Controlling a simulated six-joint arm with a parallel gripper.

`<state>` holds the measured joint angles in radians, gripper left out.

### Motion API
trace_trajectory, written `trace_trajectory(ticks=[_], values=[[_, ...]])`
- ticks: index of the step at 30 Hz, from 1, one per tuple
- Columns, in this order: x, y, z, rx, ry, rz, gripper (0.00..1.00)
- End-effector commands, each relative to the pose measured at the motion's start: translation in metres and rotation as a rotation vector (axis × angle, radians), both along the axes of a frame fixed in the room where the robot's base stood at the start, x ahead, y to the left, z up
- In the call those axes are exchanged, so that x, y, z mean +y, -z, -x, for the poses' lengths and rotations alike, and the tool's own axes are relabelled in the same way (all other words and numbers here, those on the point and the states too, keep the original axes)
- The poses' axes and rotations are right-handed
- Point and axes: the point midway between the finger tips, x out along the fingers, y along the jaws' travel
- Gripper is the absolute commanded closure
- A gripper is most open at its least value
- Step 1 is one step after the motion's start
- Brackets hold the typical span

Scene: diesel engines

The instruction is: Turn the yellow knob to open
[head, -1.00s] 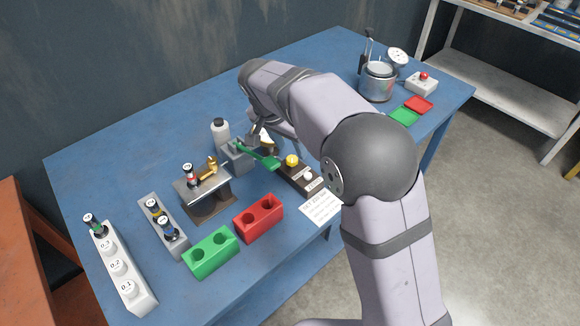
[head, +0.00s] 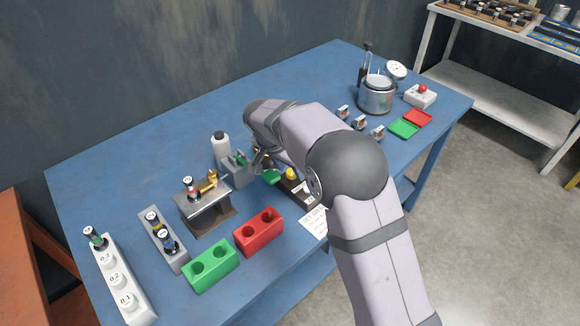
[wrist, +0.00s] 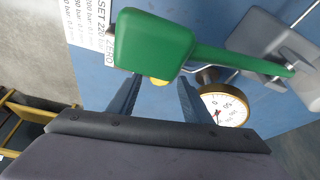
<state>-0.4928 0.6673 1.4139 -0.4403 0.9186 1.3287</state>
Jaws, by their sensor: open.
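The yellow knob (head: 291,174) stands on a dark narrow block (head: 300,191) near the middle of the table. In the wrist view only a sliver of the knob (wrist: 158,82) shows, between my fingers and partly hidden by a green handle (wrist: 152,42). My gripper (wrist: 158,80) is open, with its two dark fingers apart and pointing toward the knob. I cannot tell whether the fingers touch the knob or the handle. In the head view my arm hides most of the gripper, and the green handle (head: 271,177) lies just left of the knob.
A round gauge (wrist: 222,106) sits right of my fingers in the wrist view. A grey holder (head: 237,168), a white bottle (head: 221,148) and a metal stand (head: 207,202) are left of the knob. Red (head: 259,233) and green (head: 210,265) blocks stand in front.

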Motion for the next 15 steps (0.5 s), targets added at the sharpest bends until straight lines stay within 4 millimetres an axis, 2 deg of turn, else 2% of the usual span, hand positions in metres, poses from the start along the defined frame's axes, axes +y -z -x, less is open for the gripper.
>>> trace_trajectory(ticks=[11, 13, 15], values=[[-0.0013, 0.006, -0.002, -0.001, 0.0, -0.001, 0.55], [-0.0012, 0.006, -0.0019, -0.001, 0.0, -0.001, 0.67], [-0.0012, 0.0059, -0.0019, -0.001, 0.0, -0.001, 0.84]])
